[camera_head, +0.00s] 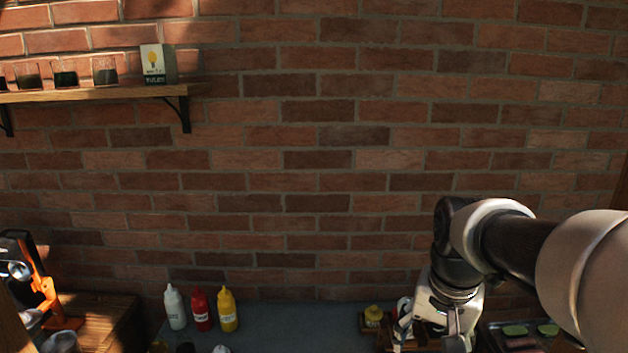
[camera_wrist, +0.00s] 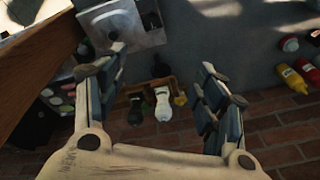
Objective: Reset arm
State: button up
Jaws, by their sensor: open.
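My gripper (camera_head: 430,338) is at the lower right of the head view, pointing down over the back part of the table (camera_head: 290,325). In the wrist view my gripper (camera_wrist: 163,65) has its two fingers spread wide, with nothing held between them. A small wooden holder (camera_wrist: 177,84) with a white-capped bottle (camera_wrist: 162,103) and a dark bottle (camera_wrist: 135,110) shows beyond and between the fingers. In the head view my gripper partly hides that area, where a small yellow-topped container (camera_head: 373,314) stands.
White (camera_head: 174,307), red (camera_head: 201,309) and yellow (camera_head: 228,309) squeeze bottles stand at the table's left. A brick wall (camera_head: 300,150) rises behind it. A shelf (camera_head: 90,95) holds several glasses. An orange and black device (camera_head: 40,285) stands far left. The table's middle looks clear.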

jog(key=s+a+f+n+t+b, duration=0.1)
jog(key=s+a+f+n+b, duration=0.1)
jog(key=s, duration=0.6)
jog(key=s+a+f+n+t+b, duration=0.1)
jog(key=s+a+f+n+b, duration=0.1)
jog(key=s+f+n+b, duration=0.2)
jog(key=s+f+b, duration=0.1)
jog(key=s+f, duration=0.2)
jog(key=s, duration=0.2)
jog(key=shift+a+f+t, duration=0.15)
jog(key=shift+a+t, duration=0.15)
jog(key=shift+a, duration=0.05)
